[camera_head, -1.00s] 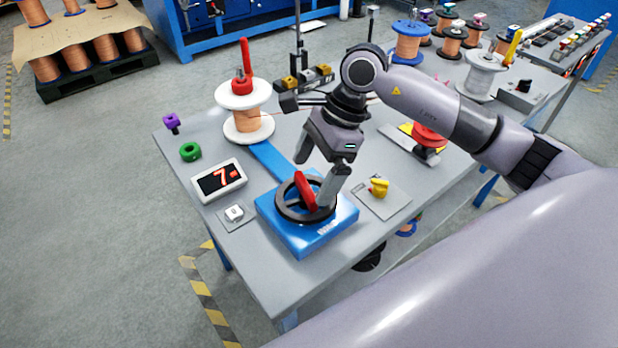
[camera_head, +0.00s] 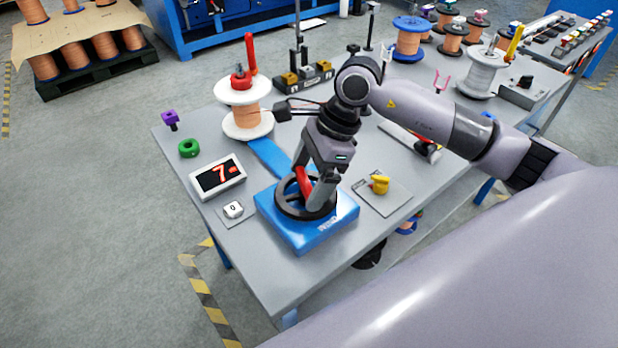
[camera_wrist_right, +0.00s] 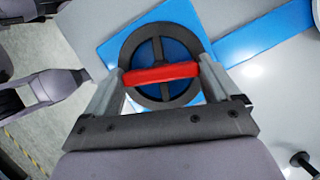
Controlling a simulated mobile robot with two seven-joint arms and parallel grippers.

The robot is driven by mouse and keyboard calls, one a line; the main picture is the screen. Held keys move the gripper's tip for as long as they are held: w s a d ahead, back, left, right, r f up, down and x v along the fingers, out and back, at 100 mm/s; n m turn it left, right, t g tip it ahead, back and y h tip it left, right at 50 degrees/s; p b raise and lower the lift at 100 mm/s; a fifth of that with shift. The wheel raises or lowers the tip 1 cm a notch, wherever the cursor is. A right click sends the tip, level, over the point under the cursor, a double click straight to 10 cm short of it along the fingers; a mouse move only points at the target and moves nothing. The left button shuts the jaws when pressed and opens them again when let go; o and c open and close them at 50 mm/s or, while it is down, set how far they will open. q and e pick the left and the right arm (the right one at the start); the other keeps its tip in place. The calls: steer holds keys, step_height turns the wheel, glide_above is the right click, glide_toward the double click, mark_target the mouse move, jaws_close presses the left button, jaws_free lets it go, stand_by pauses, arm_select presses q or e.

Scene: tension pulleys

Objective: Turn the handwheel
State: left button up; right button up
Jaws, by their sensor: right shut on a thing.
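The handwheel (camera_head: 286,210) is a black ring with spokes on a blue base (camera_head: 320,238) near the table's front. A red grip bar (camera_head: 304,182) crosses it. In the right wrist view the bar (camera_wrist_right: 160,74) spans across the wheel (camera_wrist_right: 143,91) between my fingers. My right gripper (camera_head: 312,190) reaches down onto the wheel and is shut on the red bar, one finger at each end. In the head view, the gripper hides part of the bar and wheel.
A display (camera_head: 217,177) reading 7 with a dash stands left of the wheel. A white spool of copper wire (camera_head: 246,116) with a red top stands behind. A yellow knob (camera_head: 380,184) sits on a plate to the right. A green ring (camera_head: 189,148) lies at the left edge.

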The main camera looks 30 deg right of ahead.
steer(key=shift+m, duration=0.3)
steer(key=o, duration=0.8)
steer(key=shift+r, duration=0.15)
steer(key=shift+d+r, duration=0.2)
steer(key=shift+r, duration=0.15)
steer(key=v, duration=0.6)
steer(key=shift+s+r, duration=0.1)
steer(key=shift+s, duration=0.05)
